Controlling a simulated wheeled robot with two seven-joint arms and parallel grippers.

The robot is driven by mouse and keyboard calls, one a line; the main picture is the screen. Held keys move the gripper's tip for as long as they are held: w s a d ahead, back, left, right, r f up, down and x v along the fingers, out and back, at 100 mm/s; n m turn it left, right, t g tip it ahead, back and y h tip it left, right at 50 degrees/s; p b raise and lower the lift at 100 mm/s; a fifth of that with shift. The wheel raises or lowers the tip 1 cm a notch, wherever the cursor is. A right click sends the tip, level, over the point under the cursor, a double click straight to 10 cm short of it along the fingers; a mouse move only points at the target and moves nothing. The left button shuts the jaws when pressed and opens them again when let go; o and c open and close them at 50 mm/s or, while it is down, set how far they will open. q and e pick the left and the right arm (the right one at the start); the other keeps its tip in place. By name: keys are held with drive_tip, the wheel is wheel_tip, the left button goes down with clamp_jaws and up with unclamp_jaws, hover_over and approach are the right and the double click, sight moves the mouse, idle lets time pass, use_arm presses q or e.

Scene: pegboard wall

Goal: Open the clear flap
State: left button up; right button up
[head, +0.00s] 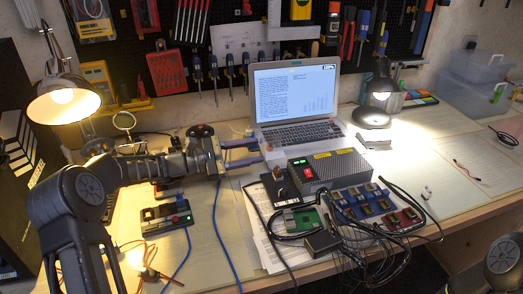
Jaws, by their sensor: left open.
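My left gripper (260,152) reaches in from the left, with two blue fingers spread apart and pointing right. Nothing shows held between them. The fingertips are in front of the laptop's left corner, above and left of a grey power box (335,168) with a red switch (308,171) and green display. A small black panel (285,192) with an upright fitting stands against the box's left side, below and right of the fingertips. I cannot make out a clear flap for certain. Of my right arm only a part shows at the lower right; its gripper is out of view.
An open laptop (297,103) stands behind. Black cables loop around a green circuit board (305,219) and several blue and red modules (362,201). Two lit lamps (62,97) flank the table. A black device (166,213) lies left.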

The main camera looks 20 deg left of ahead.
sight(273, 149)
use_arm(q)
drive_tip(key=shift+x, duration=1.6)
drive_tip(key=shift+c, duration=0.2)
clamp_jaws()
